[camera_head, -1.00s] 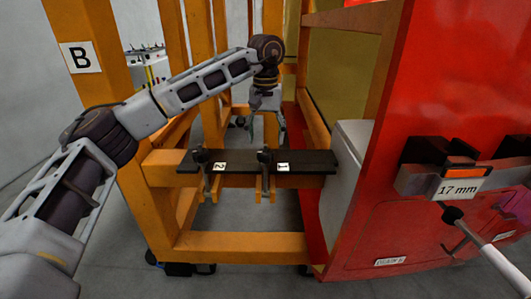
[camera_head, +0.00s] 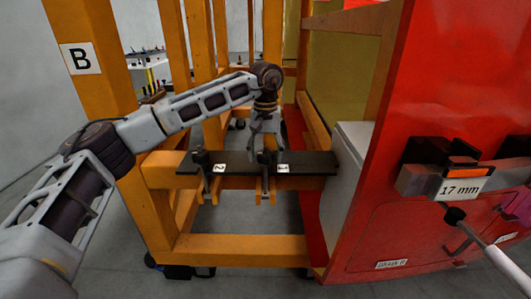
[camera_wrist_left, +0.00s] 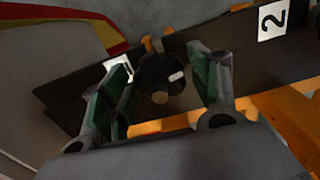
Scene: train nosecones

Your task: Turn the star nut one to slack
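Star nut one (camera_head: 265,157) is a dark knob on the black plate (camera_head: 310,163), beside the label "1". In the left wrist view the knob (camera_wrist_left: 160,78) has a small white mark and sits between my fingers. My left gripper (camera_head: 265,143) points down over it. In the wrist view the left gripper (camera_wrist_left: 160,88) is open, its green-padded fingers on either side of the knob, with gaps showing. The label "1" is mostly hidden by a finger there. Star nut two (camera_head: 200,157) stands to the left, beside the label "2". My right gripper is not in view.
An orange frame (camera_head: 240,247) carries the black plate and has uprights around my left arm. A red cabinet (camera_head: 440,80) with a "17 mm" label stands at the right. A grey box (camera_head: 350,155) is close to the plate's right end.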

